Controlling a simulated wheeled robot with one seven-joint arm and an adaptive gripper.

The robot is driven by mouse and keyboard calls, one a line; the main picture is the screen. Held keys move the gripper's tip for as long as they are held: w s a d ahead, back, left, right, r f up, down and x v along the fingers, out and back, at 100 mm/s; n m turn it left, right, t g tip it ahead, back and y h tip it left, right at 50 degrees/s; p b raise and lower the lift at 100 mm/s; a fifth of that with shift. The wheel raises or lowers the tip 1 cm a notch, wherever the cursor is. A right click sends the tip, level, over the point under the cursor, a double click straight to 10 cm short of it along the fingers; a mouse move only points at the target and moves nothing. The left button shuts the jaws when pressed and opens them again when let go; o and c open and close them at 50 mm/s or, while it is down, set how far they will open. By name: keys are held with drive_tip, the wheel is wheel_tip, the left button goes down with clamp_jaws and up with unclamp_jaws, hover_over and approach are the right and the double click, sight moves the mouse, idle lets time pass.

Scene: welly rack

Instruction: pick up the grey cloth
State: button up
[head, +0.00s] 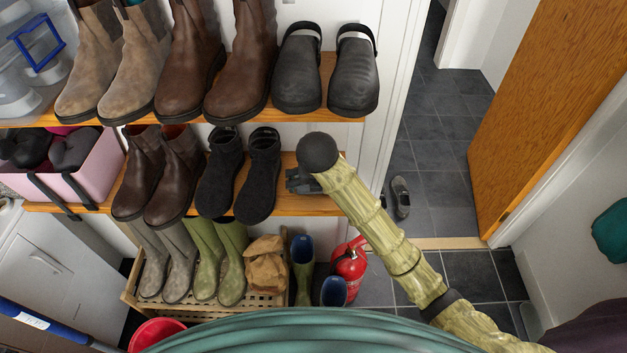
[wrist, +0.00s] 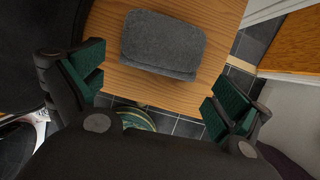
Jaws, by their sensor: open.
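The grey cloth (wrist: 163,43) lies folded into a rounded rectangular pad on a wooden shelf in the wrist view. I cannot make it out in the head view, where my arm covers part of the middle shelf. My gripper (wrist: 157,88) is open and empty, with one green-padded finger low to the left of the cloth and one low to its right. The fingers are apart from the cloth. In the head view my gripper (head: 302,180) is at the right end of the middle shelf (head: 290,205).
Black ankle boots (head: 258,170) stand left of my gripper on the same shelf. Black clogs (head: 353,75) stand on the shelf above. Below are a slatted rack (head: 190,311) with boots, a brown bag (head: 267,263) and a red extinguisher (head: 349,265). A wooden door (head: 545,100) stands open at right.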

drive_tip(key=shift+w+r, duration=0.15)
drive_tip(key=shift+w, duration=0.25)
drive_tip(key=w+p, duration=0.1)
drive_tip(key=w, duration=0.1)
drive_tip(key=shift+w+a+p, duration=0.1)
drive_tip(key=shift+w+p, duration=0.2)
drive_tip(key=shift+p, duration=0.1)
drive_tip(key=shift+f+p, duration=0.35)
drive_tip(key=shift+f, duration=0.25)
drive_tip(key=shift+p+x, duration=0.45)
drive_tip(key=shift+x, duration=0.6)
drive_tip(key=c, duration=0.7)
drive_tip(key=shift+r, duration=0.1)
drive_tip(key=shift+c, duration=0.2)
drive_tip(key=shift+r+b, duration=0.45)
drive_tip(key=shift+b, duration=0.2)
drive_tip(key=s+d+b, duration=0.1)
drive_tip(key=s+b, duration=0.1)
drive_tip(key=s, duration=1.6)
drive_tip(key=shift+r, duration=0.2)
